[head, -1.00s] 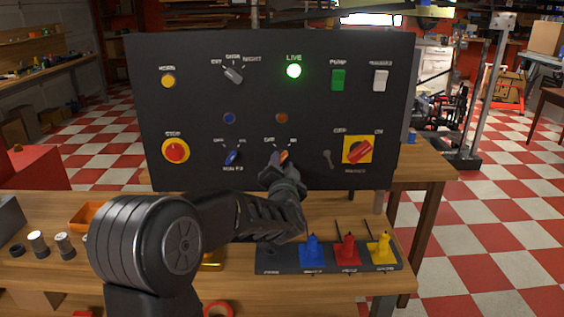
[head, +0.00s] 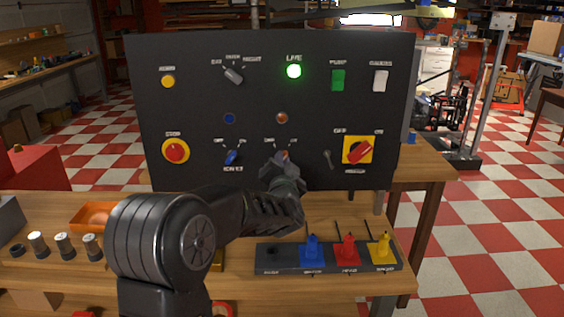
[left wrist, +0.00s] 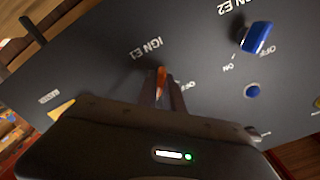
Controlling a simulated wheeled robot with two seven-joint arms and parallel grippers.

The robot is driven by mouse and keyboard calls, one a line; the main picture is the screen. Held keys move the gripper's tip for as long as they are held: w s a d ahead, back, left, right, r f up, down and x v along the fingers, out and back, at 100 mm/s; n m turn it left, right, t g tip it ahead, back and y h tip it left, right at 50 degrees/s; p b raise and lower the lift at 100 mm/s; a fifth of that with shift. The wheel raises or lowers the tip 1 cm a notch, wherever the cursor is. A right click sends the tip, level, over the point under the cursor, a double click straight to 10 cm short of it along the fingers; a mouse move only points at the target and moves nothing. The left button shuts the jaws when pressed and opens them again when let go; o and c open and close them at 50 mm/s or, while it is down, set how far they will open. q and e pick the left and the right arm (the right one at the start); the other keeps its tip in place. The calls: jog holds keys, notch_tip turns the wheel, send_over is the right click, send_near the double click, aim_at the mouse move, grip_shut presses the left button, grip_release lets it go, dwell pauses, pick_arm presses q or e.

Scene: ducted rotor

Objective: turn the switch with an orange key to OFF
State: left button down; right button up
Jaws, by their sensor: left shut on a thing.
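The orange key (left wrist: 161,78) sits in its switch on the black panel, beside the label IGN E1 in the left wrist view. My left gripper (left wrist: 162,92) is shut on it, a finger on each side. In the head view the left gripper (head: 281,161) is against the panel's lower middle and hides most of the key and part of its labels. An OFF label shows near the key in the left wrist view. I cannot tell which mark the key points to. My right gripper is not in view.
The panel (head: 190,100) also holds a blue key switch (head: 232,157), a red stop button (head: 175,151), a red rotary switch on a yellow plate (head: 371,142) and a lit green LIVE lamp (head: 293,71). A rack with blue, red and yellow pieces (head: 262,264) stands on the bench.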

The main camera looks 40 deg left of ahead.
pick_arm(q)
jog(key=shift+f+n, duration=0.1)
jog(key=shift+n, duration=0.3)
jog(key=shift+d+n+b, duration=0.1)
jog(key=shift+n+b, duration=4.4)
jog(key=shift+n, duration=3.1)
jog(key=c, duration=1.5)
grip_release()
